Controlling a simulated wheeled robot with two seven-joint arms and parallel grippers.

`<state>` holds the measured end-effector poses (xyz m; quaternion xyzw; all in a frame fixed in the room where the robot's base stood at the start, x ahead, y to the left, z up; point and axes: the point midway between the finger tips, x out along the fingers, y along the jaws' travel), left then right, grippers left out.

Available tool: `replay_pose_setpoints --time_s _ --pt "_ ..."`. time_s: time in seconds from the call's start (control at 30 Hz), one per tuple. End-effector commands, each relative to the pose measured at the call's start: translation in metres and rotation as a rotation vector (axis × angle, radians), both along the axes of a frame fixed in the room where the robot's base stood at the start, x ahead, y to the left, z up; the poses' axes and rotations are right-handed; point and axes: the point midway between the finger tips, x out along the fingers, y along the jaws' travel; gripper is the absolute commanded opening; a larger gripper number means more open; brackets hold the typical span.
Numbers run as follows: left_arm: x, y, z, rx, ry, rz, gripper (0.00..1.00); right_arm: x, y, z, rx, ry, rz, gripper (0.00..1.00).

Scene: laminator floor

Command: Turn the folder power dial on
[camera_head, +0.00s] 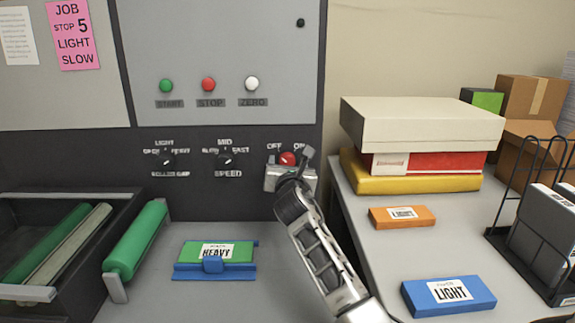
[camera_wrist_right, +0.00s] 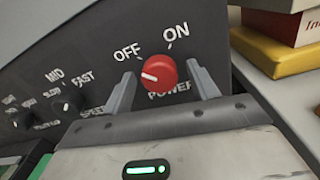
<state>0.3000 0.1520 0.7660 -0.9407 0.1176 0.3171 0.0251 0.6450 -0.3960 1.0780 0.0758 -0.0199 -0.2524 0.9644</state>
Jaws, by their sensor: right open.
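The red power dial (camera_head: 288,159) is on the dark panel under the OFF and ON labels, partly covered by my right gripper in the head view. In the right wrist view the dial (camera_wrist_right: 159,72) shows clearly, with its white mark pointing left, on the OFF side. My right gripper (camera_wrist_right: 162,88) is open, with one finger on each side of the dial and a visible gap on both sides. In the head view my right gripper (camera_head: 290,165) reaches up to the panel from below. My left gripper is not in view.
Black roller-gap (camera_head: 167,160) and speed (camera_head: 226,160) dials sit left on the same panel. Start, stop and zero buttons are above. A green HEAVY block (camera_head: 240,252) lies below.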

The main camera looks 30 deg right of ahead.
Motion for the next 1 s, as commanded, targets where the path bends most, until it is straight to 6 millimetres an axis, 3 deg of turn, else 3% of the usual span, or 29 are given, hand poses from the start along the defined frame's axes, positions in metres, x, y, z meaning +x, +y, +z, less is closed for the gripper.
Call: replay_pose_setpoints --time_s 0.27,0.4,0.43,0.77,1.0 --pt "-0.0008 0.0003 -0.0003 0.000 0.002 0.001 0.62 0.0007 -0.0006 -0.0003 0.001 0.001 -0.001 0.56" --pt "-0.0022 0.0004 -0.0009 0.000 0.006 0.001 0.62 0.0006 -0.0005 -0.0003 0.000 0.001 0.000 0.17" --pt "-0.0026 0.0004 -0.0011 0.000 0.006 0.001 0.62 0.0006 -0.0005 -0.0003 0.000 0.001 0.000 0.15" --pt "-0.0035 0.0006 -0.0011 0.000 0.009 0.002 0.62 0.0006 -0.0002 -0.0003 0.027 -0.017 0.001 0.15" --pt "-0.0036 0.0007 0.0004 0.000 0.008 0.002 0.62 0.0007 -0.0001 -0.0002 0.137 -0.084 0.000 0.15"
